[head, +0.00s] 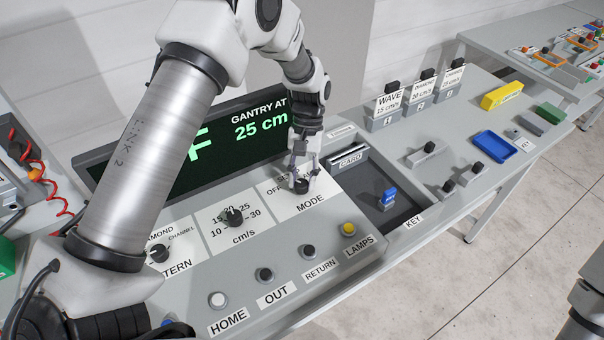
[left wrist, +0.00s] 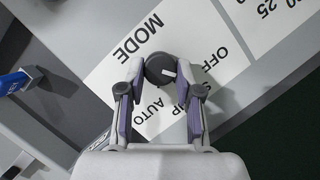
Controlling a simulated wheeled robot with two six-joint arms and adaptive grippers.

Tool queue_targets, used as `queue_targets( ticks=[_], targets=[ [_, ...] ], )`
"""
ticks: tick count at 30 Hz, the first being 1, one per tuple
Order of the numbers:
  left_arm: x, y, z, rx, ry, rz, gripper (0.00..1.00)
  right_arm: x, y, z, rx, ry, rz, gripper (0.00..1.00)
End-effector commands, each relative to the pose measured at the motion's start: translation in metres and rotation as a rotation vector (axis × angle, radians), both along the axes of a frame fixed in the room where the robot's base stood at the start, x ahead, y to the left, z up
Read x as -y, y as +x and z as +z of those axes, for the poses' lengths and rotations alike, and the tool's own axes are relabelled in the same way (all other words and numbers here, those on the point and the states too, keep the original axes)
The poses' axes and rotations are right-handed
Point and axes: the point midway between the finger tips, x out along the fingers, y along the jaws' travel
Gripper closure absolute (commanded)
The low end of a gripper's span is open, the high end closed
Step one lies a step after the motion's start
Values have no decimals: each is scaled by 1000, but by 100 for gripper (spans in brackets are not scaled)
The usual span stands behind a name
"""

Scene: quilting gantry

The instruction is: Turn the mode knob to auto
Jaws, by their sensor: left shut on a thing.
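The mode knob (left wrist: 160,68) is a dark round knob with a short white mark, on a white MODE label plate (head: 318,201). In the left wrist view it sits between the fingertips of my left gripper (left wrist: 161,80), which is shut on it. The white mark points right in that view, roughly toward the OFF side and away from the AUTO word (left wrist: 151,109). A middle word is partly hidden by a finger. In the head view my left gripper (head: 303,178) comes down on the knob (head: 301,187) from above. My right gripper is out of view.
A cm/s knob (head: 233,217) and a pattern knob (head: 159,253) stand to the left. HOME (head: 218,300), OUT, RETURN and LAMPS buttons line the front. A display (head: 215,140) rises behind. A blue key (head: 388,199) stands in a dark recess to the right.

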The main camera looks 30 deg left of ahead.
Motion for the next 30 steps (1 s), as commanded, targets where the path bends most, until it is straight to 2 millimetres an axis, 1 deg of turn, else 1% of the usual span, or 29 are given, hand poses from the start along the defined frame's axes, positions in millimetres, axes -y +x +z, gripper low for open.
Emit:
queue_targets(
  ticks=[1, 6, 30],
  targets=[
    [1, 0, 2, -2, 0, -39, 100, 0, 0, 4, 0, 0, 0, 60],
    [2, 0, 2, -2, 0, -199, 100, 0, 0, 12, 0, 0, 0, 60],
    [8, -2, 2, -2, -1, -959, 100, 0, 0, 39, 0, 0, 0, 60]
  ],
)
